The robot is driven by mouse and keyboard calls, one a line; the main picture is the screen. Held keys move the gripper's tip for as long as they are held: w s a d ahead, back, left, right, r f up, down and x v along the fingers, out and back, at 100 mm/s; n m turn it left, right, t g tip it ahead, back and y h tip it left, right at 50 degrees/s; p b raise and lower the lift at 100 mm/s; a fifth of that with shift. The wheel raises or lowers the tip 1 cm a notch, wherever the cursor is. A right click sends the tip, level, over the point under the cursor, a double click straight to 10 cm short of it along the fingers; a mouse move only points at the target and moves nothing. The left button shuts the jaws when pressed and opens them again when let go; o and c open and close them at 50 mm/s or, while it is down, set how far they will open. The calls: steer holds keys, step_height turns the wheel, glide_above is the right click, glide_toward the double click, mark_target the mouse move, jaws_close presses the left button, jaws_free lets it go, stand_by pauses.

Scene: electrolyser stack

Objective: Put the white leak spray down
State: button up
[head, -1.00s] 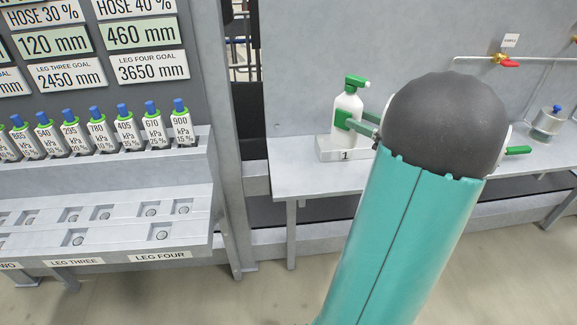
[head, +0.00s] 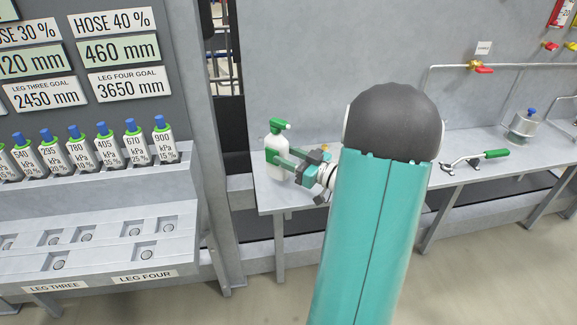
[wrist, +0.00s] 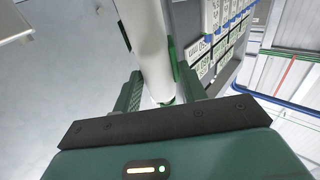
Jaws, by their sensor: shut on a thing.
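The white leak spray (head: 276,142) is a white bottle with a green trigger head, at the left end of the grey bench in the head view. It looks upright. My gripper (head: 279,160) is shut on it, with its green fingers around the body from the right. In the wrist view the white bottle body (wrist: 152,45) runs between the two fingers. I cannot tell whether its base touches the bench top (head: 300,192) or is slightly above it.
A rack of labelled small bottles (head: 100,150) is on the left. My arm hides the middle of the bench.

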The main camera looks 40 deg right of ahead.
steer(key=shift+f, duration=1.5)
steer(key=shift+w+f, duration=0.1)
steer(key=shift+f, duration=0.1)
steer(key=o, duration=0.6)
steer(key=shift+o, duration=0.2)
steer(key=shift+r, duration=0.2)
steer(key=s+d, duration=0.2)
steer(key=s, duration=0.9)
steer(key=shift+s+d+f, duration=0.15)
steer(key=shift+s+f, duration=0.15)
steer(key=shift+s, duration=0.1)
steer(key=shift+s, duration=0.1)
